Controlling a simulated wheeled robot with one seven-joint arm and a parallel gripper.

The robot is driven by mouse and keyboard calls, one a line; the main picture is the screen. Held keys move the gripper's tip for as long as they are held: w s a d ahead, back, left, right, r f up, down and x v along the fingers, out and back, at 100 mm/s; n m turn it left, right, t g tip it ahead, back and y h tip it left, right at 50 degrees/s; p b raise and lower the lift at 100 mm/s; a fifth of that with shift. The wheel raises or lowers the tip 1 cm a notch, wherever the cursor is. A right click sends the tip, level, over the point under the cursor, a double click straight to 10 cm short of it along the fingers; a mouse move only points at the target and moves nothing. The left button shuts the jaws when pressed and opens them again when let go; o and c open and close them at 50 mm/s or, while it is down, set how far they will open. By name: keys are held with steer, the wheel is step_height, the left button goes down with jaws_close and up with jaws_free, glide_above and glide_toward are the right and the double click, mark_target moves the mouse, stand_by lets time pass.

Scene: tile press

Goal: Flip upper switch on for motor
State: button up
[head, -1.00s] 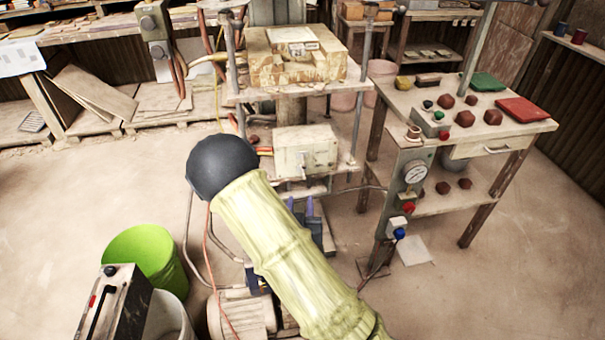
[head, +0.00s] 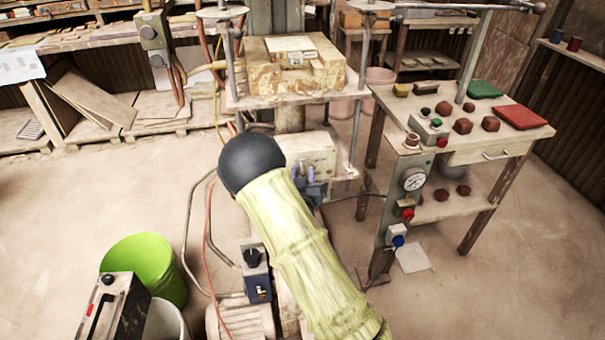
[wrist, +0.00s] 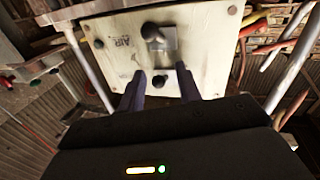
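My gripper (wrist: 161,86) is open and empty, its two dark fingers apart and pointing at a pale box (wrist: 105,55) in the wrist view. The box face bears the letters "AIR", a black knob on a metal plate (wrist: 158,37), and a small dark knob (wrist: 159,80) lower down, between the fingers in the picture. I cannot tell whether the fingers touch the box. In the head view my gripper (head: 302,185) is in front of this pale box (head: 318,148), partly hidden by my arm. A motor (head: 240,315) stands low, with a dark switch box (head: 257,285) with a black knob above it.
The box hangs below a press shelf with metal posts. A worktable (head: 410,100) with a gauge (head: 413,179) and buttons stands right. A green bucket (head: 150,262) is at the lower left. Red and yellow cables (wrist: 270,38) run right of the box.

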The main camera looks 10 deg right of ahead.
steer(key=shift+w, duration=0.2)
steer(key=shift+c, duration=0.4)
jaws_close()
